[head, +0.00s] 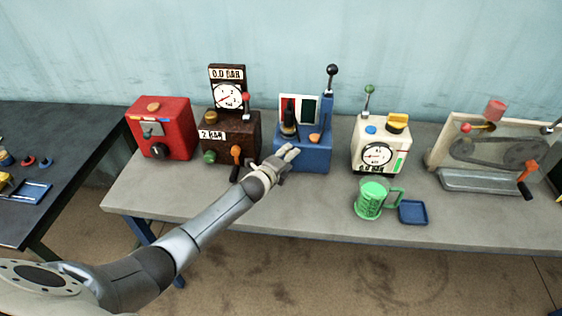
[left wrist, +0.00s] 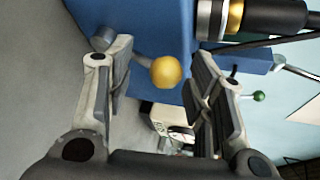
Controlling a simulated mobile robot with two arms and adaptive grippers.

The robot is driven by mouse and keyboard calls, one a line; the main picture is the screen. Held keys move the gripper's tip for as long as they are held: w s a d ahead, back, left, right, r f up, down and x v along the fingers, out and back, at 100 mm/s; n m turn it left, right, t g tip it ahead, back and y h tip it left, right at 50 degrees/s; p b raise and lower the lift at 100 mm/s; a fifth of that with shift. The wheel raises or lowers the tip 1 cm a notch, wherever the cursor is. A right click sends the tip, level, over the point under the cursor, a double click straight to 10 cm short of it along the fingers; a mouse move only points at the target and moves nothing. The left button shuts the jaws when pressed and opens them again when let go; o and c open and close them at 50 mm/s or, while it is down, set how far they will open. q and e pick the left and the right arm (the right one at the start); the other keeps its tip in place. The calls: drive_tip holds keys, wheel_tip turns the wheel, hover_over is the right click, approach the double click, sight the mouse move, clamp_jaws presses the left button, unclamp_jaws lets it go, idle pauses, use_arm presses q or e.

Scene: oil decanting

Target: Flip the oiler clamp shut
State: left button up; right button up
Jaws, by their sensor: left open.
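The blue oiler unit (head: 318,158) stands on the bench at the middle, with a black bottle (head: 289,118) on it. The bottle's dark end and gold ring (left wrist: 236,15) show at the top of the left wrist view. An orange ball knob (head: 314,138) sits at the unit's front. In the left wrist view a yellow-orange ball (left wrist: 166,72) on a short grey lever, likely the clamp handle, lies between my finger pads without clear contact. My left gripper (head: 290,152) is open and empty at the unit's front left. My right gripper is not in view.
A red box (head: 165,115) and a brown gauge unit (head: 232,127) stand left of the oiler. A cream gauge box (head: 380,142), green jug (head: 370,200) and blue tray (head: 413,212) are to the right. The front of the grey bench (head: 300,215) is clear.

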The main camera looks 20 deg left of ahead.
use_arm(q)
drive_tip(key=v, duration=1.1)
drive_tip(key=shift+s+r, duration=0.2)
drive_tip(key=shift+r, duration=0.3)
drive_tip(key=shift+d, duration=0.1)
